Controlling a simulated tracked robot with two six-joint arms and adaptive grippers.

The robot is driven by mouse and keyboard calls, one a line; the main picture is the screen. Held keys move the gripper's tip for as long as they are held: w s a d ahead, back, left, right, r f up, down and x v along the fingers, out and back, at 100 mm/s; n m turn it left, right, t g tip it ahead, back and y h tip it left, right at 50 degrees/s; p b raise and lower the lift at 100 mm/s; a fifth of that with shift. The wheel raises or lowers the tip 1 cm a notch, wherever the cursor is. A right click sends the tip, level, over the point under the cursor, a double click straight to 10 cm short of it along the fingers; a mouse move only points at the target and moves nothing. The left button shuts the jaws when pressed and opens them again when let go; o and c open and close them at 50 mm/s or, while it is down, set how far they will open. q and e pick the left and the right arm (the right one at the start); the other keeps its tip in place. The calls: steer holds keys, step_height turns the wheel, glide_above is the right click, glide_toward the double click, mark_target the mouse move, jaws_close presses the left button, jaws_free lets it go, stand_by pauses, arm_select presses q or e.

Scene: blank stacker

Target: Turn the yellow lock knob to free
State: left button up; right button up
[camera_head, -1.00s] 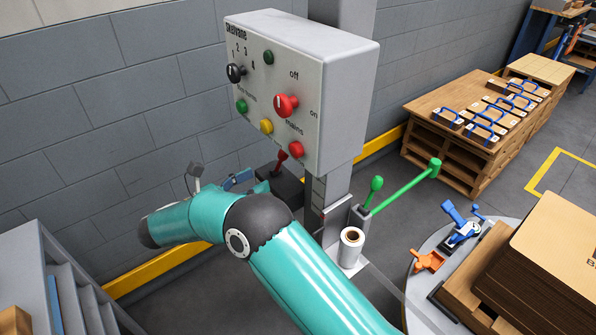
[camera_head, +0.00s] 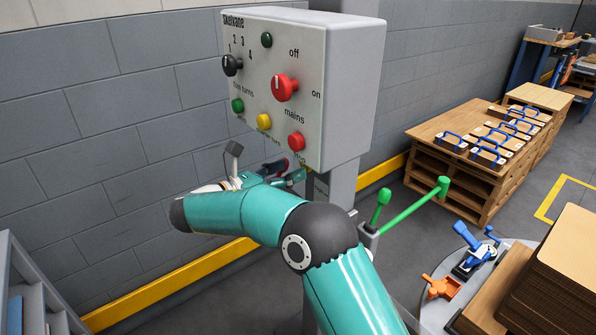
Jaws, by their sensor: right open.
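A grey control box (camera_head: 345,95) on a post carries a round yellow control (camera_head: 263,121) low on its front face, between a green button and a red one. No label reading "lock" or "free" can be made out. My right gripper (camera_head: 264,165), at the end of a teal arm, is below the box, lower than the yellow control and apart from it. It is open, its fingers partly hidden by the arm, and I see nothing in it. My left gripper is out of view.
The box also has a black selector (camera_head: 231,65) and a red mains knob (camera_head: 284,88). A dark red lever (camera_head: 297,160) shows behind the gripper. Green-handled levers (camera_head: 418,204) stand right of the post. A round table edge is at lower right. A block wall stands behind.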

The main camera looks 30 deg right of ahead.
mark_target(300, 165)
steer(key=shift+w+d, duration=0.15)
steer(key=shift+d, duration=1.8)
steer(key=c, duration=1.1)
steer(key=shift+a, duration=0.1)
steer(key=shift+c, duration=0.2)
